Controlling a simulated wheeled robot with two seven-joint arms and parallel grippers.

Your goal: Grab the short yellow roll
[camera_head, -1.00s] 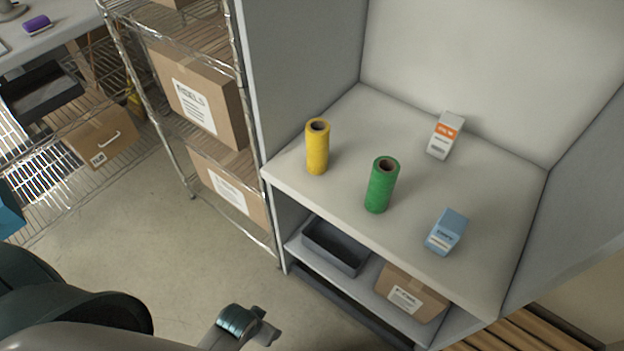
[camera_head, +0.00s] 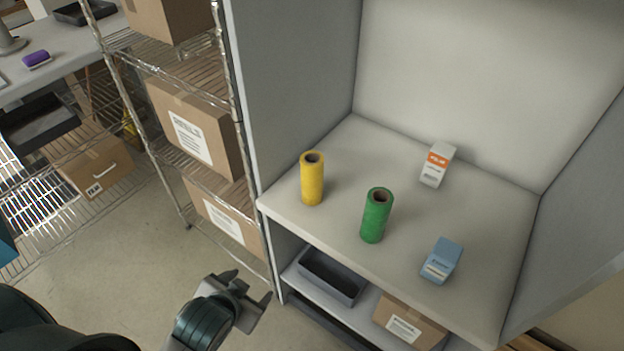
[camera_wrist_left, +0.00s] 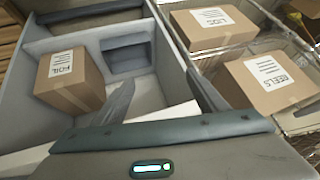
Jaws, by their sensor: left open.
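A yellow roll (camera_head: 312,180) stands upright on the light shelf top (camera_head: 420,217), near its left front edge. A green roll (camera_head: 376,216) stands upright to its right, apart from it. My left gripper (camera_head: 252,290) is open and empty, below and to the left of the yellow roll, in front of the shelf unit. In the left wrist view the open fingers (camera_wrist_left: 160,100) point toward the unit's lower compartments, and neither roll can be made out. My right gripper is not in view.
A white and orange box (camera_head: 437,165) and a blue box (camera_head: 441,261) stand on the shelf top. Below are a grey bin (camera_head: 330,277) and a carton (camera_head: 409,322). A wire rack with cartons (camera_head: 195,127) stands left of the unit's side wall (camera_head: 295,90).

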